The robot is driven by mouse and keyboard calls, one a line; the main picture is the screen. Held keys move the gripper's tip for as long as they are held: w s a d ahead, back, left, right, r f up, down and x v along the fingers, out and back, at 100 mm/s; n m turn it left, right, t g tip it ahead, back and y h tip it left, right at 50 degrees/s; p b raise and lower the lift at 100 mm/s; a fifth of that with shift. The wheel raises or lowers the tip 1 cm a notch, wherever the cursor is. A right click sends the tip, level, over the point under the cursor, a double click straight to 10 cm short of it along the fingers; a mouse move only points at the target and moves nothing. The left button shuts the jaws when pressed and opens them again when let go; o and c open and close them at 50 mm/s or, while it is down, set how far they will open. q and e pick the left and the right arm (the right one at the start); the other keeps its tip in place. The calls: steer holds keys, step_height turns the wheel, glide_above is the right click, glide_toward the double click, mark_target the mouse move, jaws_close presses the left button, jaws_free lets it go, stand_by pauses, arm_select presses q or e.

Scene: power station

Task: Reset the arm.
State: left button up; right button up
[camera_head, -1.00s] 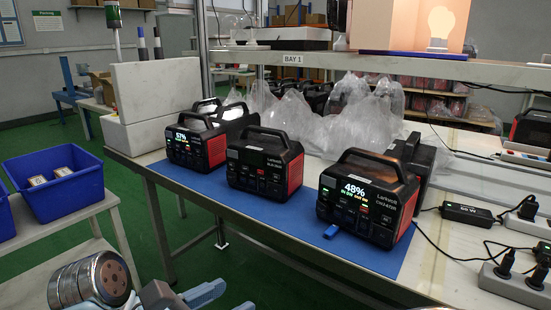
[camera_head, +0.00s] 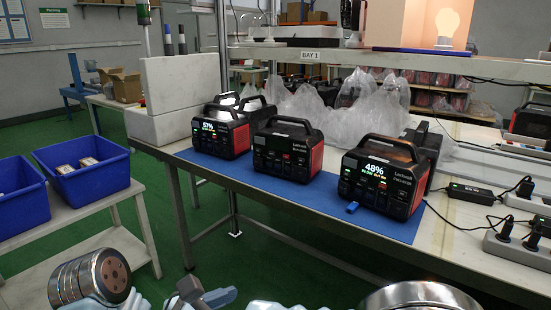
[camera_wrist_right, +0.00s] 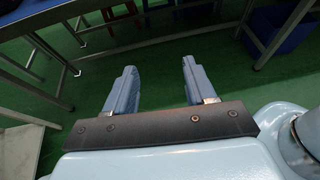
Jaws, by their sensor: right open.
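My left gripper (camera_head: 212,296) shows at the bottom edge of the head view, beside my banded metal arm joint. One blue-grey finger shows clearly; the rest is cut off, so its opening cannot be told. It is low, in front of the bench and away from the power stations. My right gripper (camera_wrist_right: 160,86) is open in the right wrist view, with two blue-grey fingers apart and nothing between them. It is over green floor.
Blue bins (camera_head: 88,182) sit on a low table at left. Green floor (camera_head: 235,262) is clear between.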

steer(key=w+d+f+m+g+y, duration=0.1)
steer(key=w+d+f+g, duration=0.15)
steer(key=f, duration=0.55)
steer(key=w+d+f+m+g+y, duration=0.1)
steer(key=d+f+g, duration=0.2)
steer(key=f, duration=0.5)
steer(key=s+d+f+m+g+y, duration=0.1)
steer(key=s+d+f+m+y, duration=0.1)
steer(key=f+m, duration=0.7)
steer(key=s+d+f+m+g+y, duration=0.1)
steer(key=s+d+f+m+y, duration=0.2)
steer(key=f+m, duration=0.6)
steer(key=s+d+f+m+g+y, duration=0.2)
steer(key=d+f+m+y, duration=0.4)
steer(key=f+m, duration=0.3)
steer(key=shift+s+d+f, duration=0.3)
steer(key=shift+d+f, duration=0.1)
steer(key=shift+f, duration=0.35)
steer(key=shift+m, duration=0.3)
steer(key=shift+c, duration=0.3)
